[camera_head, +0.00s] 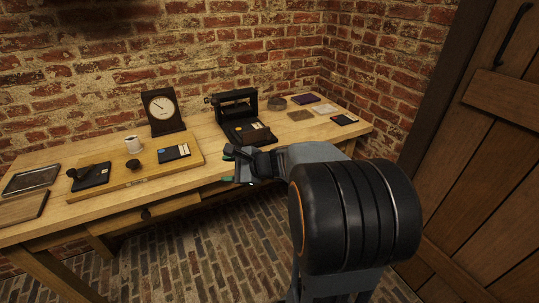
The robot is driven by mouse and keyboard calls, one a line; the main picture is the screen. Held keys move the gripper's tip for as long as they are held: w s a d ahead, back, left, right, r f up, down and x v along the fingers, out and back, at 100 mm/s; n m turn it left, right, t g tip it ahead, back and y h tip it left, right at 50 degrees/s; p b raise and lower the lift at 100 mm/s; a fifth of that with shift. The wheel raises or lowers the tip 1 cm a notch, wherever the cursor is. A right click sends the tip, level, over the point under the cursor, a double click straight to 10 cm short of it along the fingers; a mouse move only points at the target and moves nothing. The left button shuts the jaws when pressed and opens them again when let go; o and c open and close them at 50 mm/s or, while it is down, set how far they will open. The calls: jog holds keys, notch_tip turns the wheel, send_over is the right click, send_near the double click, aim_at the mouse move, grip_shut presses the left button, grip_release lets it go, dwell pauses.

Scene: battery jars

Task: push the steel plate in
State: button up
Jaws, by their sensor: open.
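No piece stands out clearly as the steel plate; at this size I cannot tell it apart. A black press-like device (232,104) stands at the back middle of the table, with a dark flat piece (248,132) bearing a yellow spot at its front. My gripper (231,165) is at the table's front edge, in front of and below this device. Its jaws are open, pointing left, with green showing at the tips. I see nothing between them. My own arm hides the table's front right part.
A wooden table (215,176) stands against brick walls. A dark clock (162,109), a white cup (133,145), a wooden board (192,165) with dark flat pieces, and a grey tray (31,178) are to the left.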

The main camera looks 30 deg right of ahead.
jog(key=w+d+f+m+t+h+b, duration=0.2)
jog(key=d+m, duration=0.2)
jog(key=d, duration=0.1)
jog(key=w+d+f+m+t+h+b, duration=0.1)
jog(key=w+d+f+m+t, duration=0.15)
jog(key=d+m, duration=0.2)
jog(key=m+t+h+b, duration=0.3)
jog(key=m+h, duration=0.4)
jog(key=m, duration=0.1)
send_near(269, 138)
jog(key=shift+m+g, duration=0.25)
jog(key=shift+m, duration=0.1)
jog(key=w, duration=0.5)
jog(key=w+d+b, duration=0.1)
jog(key=w, duration=0.1)
jog(key=shift+w+r, duration=0.3)
jog(key=shift+w+d, duration=0.1)
jog(key=shift+w, duration=0.55)
jog(key=shift+c, duration=0.5)
grip_shut()
